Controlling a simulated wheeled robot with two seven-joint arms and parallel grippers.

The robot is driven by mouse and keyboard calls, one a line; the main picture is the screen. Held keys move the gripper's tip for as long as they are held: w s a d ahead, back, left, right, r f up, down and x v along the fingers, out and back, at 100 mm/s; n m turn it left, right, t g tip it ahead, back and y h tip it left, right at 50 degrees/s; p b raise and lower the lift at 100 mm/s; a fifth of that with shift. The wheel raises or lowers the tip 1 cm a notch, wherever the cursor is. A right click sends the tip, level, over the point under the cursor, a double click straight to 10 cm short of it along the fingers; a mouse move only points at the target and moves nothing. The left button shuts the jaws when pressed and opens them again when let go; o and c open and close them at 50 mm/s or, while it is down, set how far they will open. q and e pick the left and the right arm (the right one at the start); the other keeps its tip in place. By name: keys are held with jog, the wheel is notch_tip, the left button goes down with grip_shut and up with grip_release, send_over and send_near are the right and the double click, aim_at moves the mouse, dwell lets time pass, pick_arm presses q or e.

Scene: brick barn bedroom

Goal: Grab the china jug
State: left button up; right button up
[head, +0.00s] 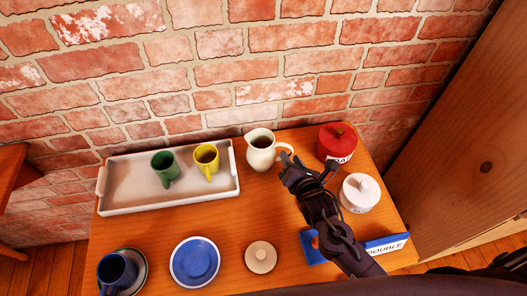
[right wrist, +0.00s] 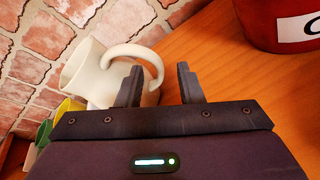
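The white china jug (head: 261,155) stands upright on the wooden table, near the brick wall, with its handle toward the right. My right gripper (head: 291,166) is just right of the jug, close to its handle. In the right wrist view the two fingers of my gripper (right wrist: 160,84) are spread apart. The jug (right wrist: 88,75) shows at the left there, and its handle loop curves behind the left finger into the gap. I cannot tell whether the fingers touch the handle. My left gripper is not in view.
The table (head: 215,225) also holds a white tray (head: 120,198) with green and yellow mugs, a red canister (head: 333,146), a white lidded pot (head: 358,196), a blue plate (head: 195,262), a round lid (head: 261,257), a blue cup (head: 116,271) and a blue box (head: 385,244).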

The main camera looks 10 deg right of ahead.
jog(key=x, duration=0.2)
jog(key=shift+w+f, duration=0.1)
jog(key=shift+w, duration=0.2)
grip_shut()
